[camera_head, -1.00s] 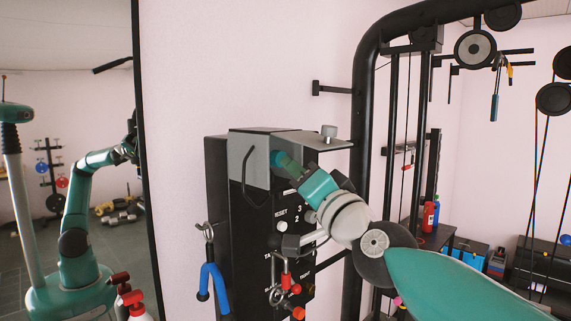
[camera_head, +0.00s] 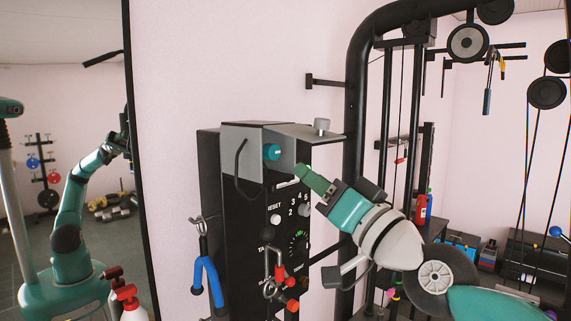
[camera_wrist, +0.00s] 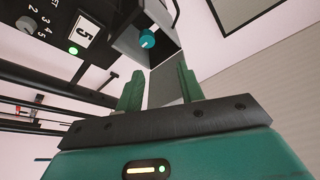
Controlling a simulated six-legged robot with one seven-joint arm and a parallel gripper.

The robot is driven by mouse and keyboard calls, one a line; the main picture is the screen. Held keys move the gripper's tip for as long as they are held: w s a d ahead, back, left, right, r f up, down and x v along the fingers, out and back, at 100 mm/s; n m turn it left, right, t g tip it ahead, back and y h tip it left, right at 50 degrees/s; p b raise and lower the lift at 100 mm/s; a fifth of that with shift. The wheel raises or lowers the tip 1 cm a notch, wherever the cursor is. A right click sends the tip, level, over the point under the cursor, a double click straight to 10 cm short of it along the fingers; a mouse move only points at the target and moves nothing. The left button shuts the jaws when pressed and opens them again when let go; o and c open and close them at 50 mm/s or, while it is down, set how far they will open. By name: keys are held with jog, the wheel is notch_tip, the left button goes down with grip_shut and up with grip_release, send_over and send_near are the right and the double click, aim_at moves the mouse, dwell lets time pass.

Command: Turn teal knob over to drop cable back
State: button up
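The teal knob (camera_head: 272,152) sits in the recess at the top of a black and grey control box (camera_head: 262,225). It also shows in the wrist view (camera_wrist: 148,38), beyond my fingertips. My gripper (camera_head: 302,170) is to the right of and a little below the knob, apart from it. In the wrist view its two green fingers (camera_wrist: 158,80) stand apart with nothing between them. A cable is not clearly identifiable; a black loop (camera_head: 240,168) hangs on the box's left front.
A blue-handled grip (camera_head: 210,272) and red-tipped clips (camera_head: 278,285) hang on the box. A grey flap (camera_head: 318,132) with a metal post juts right from its top. A black gym frame (camera_head: 355,150) stands close behind my arm. A mirror (camera_head: 75,100) is at left.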

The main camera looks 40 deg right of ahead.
aim_at(275, 155)
jog(key=w+d+f+n+y, duration=0.1)
jog(key=d+f+n+y, duration=0.3)
jog(key=n, duration=0.7)
jog(key=shift+t+y, duration=0.4)
jog(key=shift+y, duration=0.1)
jog(key=x, duration=0.9)
jog(key=r+x, duration=0.1)
jog(key=x, duration=0.4)
jog(key=shift+d, duration=0.3)
jog(key=c, duration=0.7)
